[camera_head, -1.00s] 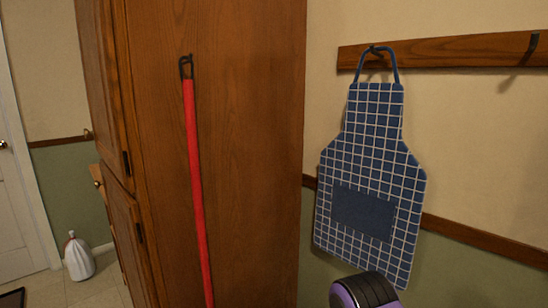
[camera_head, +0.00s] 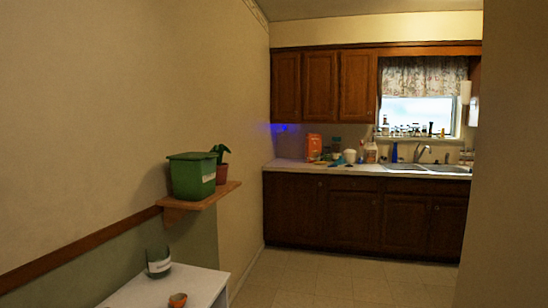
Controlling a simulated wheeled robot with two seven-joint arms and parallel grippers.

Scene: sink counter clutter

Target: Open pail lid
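A small white tub (camera_head: 349,156) stands among the clutter on the far sink counter. It is too small to tell whether it has a lid. Neither of my grippers is in view.
A potted plant (camera_head: 221,168) stands beside the bin. Below, a white table (camera_head: 196,285) holds a glass jar (camera_head: 158,262) and a small orange-brown object (camera_head: 178,300). A wall edge (camera_head: 515,160) borders the right. The tiled floor (camera_head: 330,278) is clear up to the cabinets.

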